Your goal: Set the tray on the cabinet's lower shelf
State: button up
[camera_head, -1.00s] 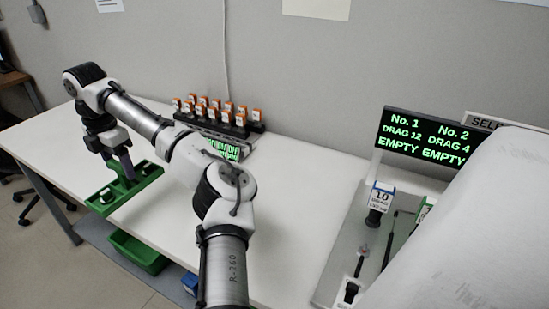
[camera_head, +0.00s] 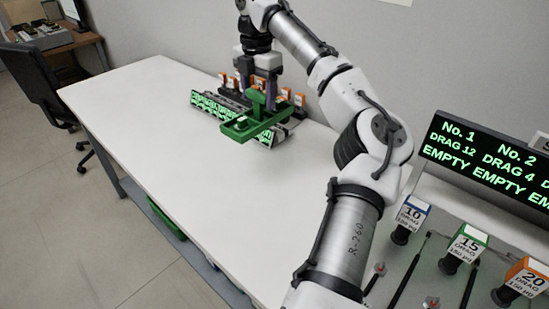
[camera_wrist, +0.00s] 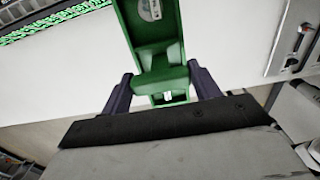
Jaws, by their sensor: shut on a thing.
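The green tray (camera_head: 246,128) is in my gripper (camera_head: 262,88), held by its raised middle part over the far part of the white table. In the wrist view, the two dark fingers (camera_wrist: 165,86) are shut on the tray's green grip, and the tray (camera_wrist: 150,35) stretches away from them. The tray is in front of a rack in the head view and hides part of it. I cannot tell its exact height above the table. I cannot make out a cabinet in these views.
A rack with orange-topped holders and a green lit strip (camera_head: 206,104) stands close behind the tray. The white table (camera_head: 150,110) is clear to the left and front. A black display (camera_head: 485,165) and several labelled tools stand at the right. A chair (camera_head: 47,85) is at the far left.

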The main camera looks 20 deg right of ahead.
notch_tip(320, 180, down, 17)
jog(key=shift+f+p, duration=0.1)
jog(key=shift+p, duration=0.75)
jog(key=shift+f, duration=0.1)
jog(key=o, duration=1.5)
jog(key=shift+c, duration=0.2)
